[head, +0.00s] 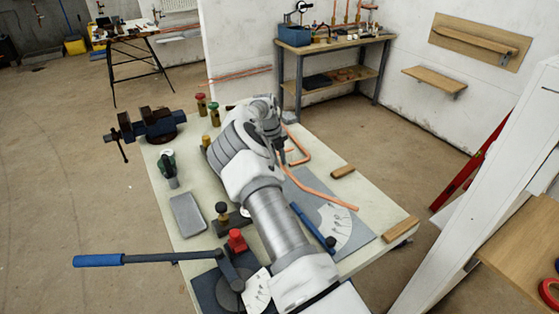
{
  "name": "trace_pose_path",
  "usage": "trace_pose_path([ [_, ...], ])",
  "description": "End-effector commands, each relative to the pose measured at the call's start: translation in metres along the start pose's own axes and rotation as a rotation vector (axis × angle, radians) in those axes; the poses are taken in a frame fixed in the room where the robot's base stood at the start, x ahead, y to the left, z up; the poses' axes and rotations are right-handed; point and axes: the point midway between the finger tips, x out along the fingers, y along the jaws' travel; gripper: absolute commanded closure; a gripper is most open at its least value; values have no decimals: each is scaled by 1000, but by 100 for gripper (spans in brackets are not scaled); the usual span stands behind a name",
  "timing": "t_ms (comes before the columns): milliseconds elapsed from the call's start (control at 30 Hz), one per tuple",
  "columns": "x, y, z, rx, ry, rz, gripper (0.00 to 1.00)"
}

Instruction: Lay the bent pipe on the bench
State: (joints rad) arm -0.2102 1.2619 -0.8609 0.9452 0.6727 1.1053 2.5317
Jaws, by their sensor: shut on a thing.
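The copper bent pipe (325,194) shows beside my arm over the bench (362,187). Its straight length slants down to the right, ending over the grey board with a marked scale. A bent copper length (305,152) shows just right of my gripper; whether it is the same piece I cannot tell. My gripper (282,158) points down and is shut on the pipe, near the middle of the bench. The fingertips are small and partly hidden by my wrist. Whether the pipe touches the bench or hangs just above it is unclear.
A blue vise (153,127) stands at the bench's far left corner. A pipe bender with a long blue handle (98,260) sticks out at the near left. Wooden blocks (400,229) lie along the right edge. A grey plate (187,214) lies at left.

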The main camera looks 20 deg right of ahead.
Motion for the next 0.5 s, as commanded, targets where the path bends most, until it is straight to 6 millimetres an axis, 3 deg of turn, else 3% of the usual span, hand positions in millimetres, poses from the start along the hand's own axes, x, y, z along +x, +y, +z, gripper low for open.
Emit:
trace_pose_path([
  [500, 11, 2, 0, 0, 0, -1, 100],
])
